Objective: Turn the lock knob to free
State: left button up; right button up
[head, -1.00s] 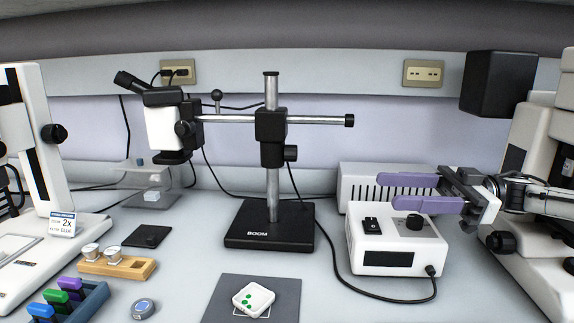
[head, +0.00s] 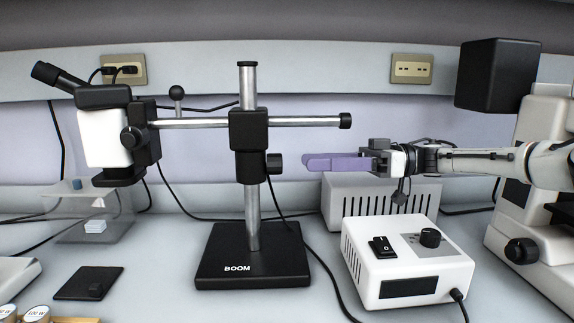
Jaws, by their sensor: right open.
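The boom stand has a dark base (head: 253,258) marked BOOM, a silver post (head: 251,220) and a black clamp block (head: 249,130) carrying a horizontal bar. A black knob (head: 275,164) sticks out to the right of the post, just below the bar. It looks like the lock knob; its setting cannot be read. My right gripper (head: 308,162) has purple fingers pointing left at the knob's height. Its tips are a short gap right of the knob in the picture. It is open and empty; the fingers overlap, hiding the gap between them. My left gripper is out of view.
A white control box (head: 405,265) with a switch and dial stands below my right arm. A vented white box (head: 400,205) is behind it. The microscope head (head: 105,137) hangs on the bar's left end. A black cable runs across the table right of the base.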

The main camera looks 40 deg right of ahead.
aim_at(275, 164)
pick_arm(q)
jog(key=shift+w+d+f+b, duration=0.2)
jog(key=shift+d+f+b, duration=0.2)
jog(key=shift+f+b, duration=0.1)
pick_arm(e)
jog(key=x, duration=0.6)
jog(key=shift+f, duration=0.1)
jog(key=c, duration=1)
jog(key=shift+c, duration=0.2)
